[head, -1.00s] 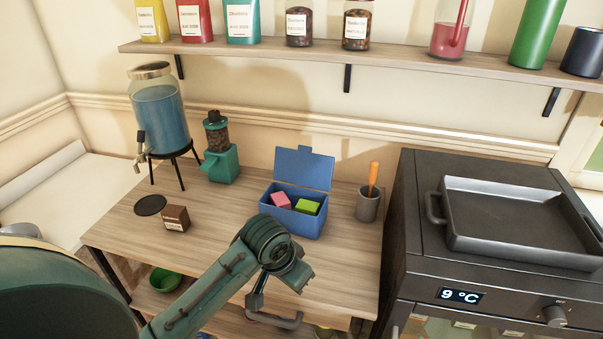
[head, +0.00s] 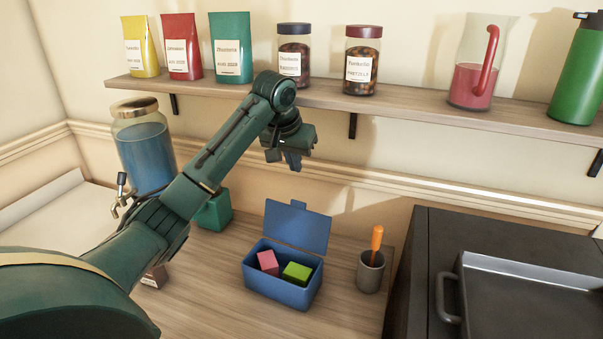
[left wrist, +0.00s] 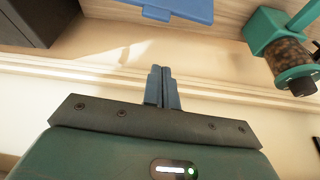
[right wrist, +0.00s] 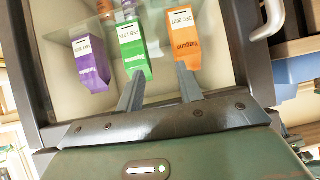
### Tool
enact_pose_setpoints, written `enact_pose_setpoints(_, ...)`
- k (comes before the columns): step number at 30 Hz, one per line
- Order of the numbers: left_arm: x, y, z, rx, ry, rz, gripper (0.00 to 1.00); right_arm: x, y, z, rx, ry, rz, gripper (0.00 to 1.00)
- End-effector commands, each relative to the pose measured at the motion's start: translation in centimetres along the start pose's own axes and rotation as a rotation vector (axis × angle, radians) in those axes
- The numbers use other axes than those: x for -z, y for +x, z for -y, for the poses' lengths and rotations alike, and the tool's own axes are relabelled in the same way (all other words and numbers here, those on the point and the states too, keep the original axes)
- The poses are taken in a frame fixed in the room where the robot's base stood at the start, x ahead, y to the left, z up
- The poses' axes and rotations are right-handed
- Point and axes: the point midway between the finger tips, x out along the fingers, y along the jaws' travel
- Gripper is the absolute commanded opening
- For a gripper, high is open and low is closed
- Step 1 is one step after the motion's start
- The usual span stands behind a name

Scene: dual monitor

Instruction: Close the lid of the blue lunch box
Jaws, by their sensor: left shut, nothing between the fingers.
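The blue lunch box (head: 268,285) stands on the wooden table with its lid (head: 297,228) open, tilted up at the back. A pink block (head: 268,262) and a green block (head: 297,272) lie inside. My left gripper (head: 284,162) is shut and empty, raised above the lunch box and apart from it, below the shelf. In the left wrist view, the shut fingers (left wrist: 162,86) are in front of the wall, and part of the blue lid (left wrist: 180,8) shows at the top edge. My right gripper (right wrist: 158,72) is open, away from the box, with cartons beyond its fingers.
A grey cup (head: 370,272) with an orange-handled tool stands right of the box. A green grinder (head: 215,212) and a drink dispenser (head: 146,150) stand to the left. A wall shelf (head: 400,108) holds bags, jars and a pitcher. A dark appliance (head: 425,270) bears a pan (head: 500,300).

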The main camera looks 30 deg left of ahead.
Motion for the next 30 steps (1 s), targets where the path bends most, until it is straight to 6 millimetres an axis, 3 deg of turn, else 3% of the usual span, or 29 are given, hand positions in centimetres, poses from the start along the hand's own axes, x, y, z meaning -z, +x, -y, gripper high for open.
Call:
enact_pose_setpoints(15, -0.2, 9.4, -0.1, 0.0, 0.002, 0.005, 0.0, -0.8, -0.6, 0.2, 0.001, 0.008, 0.029, 0.36)
enact_pose_setpoints(30, -3.2, 6.9, 0.0, 0.001, 0.002, 0.001, 0.0, -0.4, -0.6, -0.3, -0.017, 0.017, 0.043, 0.36)
